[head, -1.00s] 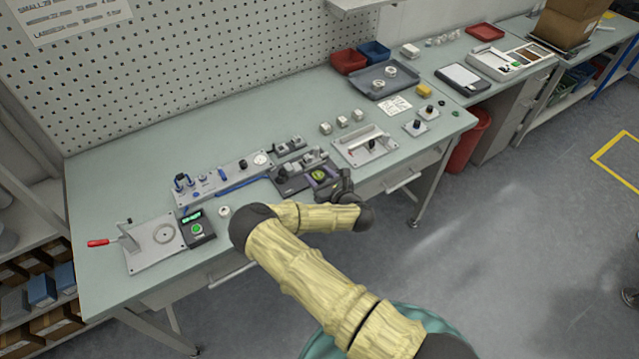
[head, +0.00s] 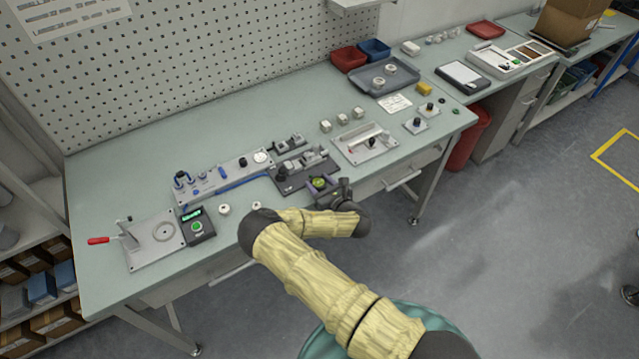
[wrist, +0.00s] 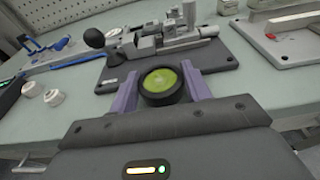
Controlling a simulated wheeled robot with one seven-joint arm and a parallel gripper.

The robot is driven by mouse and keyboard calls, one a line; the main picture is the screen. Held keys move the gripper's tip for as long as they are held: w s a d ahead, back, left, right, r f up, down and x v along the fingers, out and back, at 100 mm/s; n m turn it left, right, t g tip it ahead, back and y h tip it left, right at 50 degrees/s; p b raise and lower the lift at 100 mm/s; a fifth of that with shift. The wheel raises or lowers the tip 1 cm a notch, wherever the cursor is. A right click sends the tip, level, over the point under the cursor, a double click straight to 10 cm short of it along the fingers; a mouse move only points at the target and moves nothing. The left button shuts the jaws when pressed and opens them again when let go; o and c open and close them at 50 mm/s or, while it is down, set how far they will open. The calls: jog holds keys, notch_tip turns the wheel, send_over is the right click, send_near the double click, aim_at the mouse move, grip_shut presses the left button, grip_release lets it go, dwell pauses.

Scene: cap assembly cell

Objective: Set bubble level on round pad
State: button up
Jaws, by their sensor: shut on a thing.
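The bubble level (head: 319,183) is a small round black-rimmed disc with a yellow-green face. In the wrist view the level (wrist: 162,85) sits between the two purple fingers of my gripper (wrist: 162,92), which is shut on it. The face looks up toward the camera. My gripper (head: 322,187) is at the front edge of a dark clamp fixture (head: 287,184); the height above the bench is unclear. A pale round disc (head: 260,157) lies on a grey panel, and a round ring (head: 163,232) is on the lever plate. I cannot tell which is the round pad.
Two small white rings (head: 224,210) lie left of my arm. A plate with a handle (head: 366,143) stands to the right. The bench's front left has free room.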

jog(key=shift+f, duration=0.15)
jog(key=o, duration=1)
jog(key=shift+r+p, duration=0.7)
jog(key=shift+r, duration=0.05)
jog(key=shift+s+d+f, duration=0.1)
jog(key=shift+s+d, duration=0.1)
jog(key=shift+s, duration=0.1)
jog(key=b+v, duration=0.3)
jog(key=v, duration=0.8)
jog(key=shift+s+d, duration=0.1)
jog(key=shift+s, duration=0.05)
